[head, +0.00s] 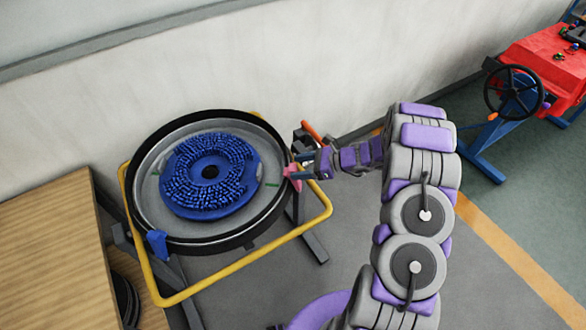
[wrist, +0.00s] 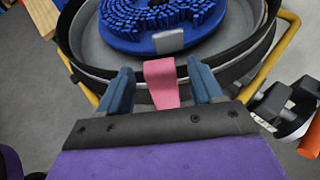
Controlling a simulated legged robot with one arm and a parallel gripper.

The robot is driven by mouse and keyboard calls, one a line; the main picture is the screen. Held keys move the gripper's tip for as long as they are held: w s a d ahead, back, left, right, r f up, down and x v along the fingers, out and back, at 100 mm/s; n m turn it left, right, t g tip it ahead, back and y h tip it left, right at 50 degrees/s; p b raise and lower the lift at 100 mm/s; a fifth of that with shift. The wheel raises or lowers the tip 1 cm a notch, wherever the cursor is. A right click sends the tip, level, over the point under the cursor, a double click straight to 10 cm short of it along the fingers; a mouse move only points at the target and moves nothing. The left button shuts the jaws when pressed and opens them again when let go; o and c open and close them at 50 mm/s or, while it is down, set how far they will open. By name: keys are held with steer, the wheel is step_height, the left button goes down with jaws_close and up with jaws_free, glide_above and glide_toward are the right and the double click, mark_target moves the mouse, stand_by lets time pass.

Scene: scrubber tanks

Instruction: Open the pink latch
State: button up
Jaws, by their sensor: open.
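The pink latch (head: 291,170) is on the right side of the round tank's rim in the head view. In the wrist view the pink latch (wrist: 161,82) hangs over the dark rim, between my gripper's two fingers. My gripper (wrist: 163,88) is open, with one blue-grey finger on each side of the latch and visible gaps between. In the head view my gripper (head: 304,163) reaches the latch from the right. The tank (head: 143,196) is grey inside with a black rim and holds a blue bristled disc brush (head: 185,177).
A yellow tube frame (head: 235,259) surrounds the tank. A blue latch (head: 157,243) is on the rim's front left. An orange-ended handle (head: 311,132) is close behind my gripper. Wooden boards (head: 50,250) stand left, a red machine (head: 545,65) far right. Floor between is clear.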

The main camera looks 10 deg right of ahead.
steer(key=shift+x, duration=1.45)
jaws_close()
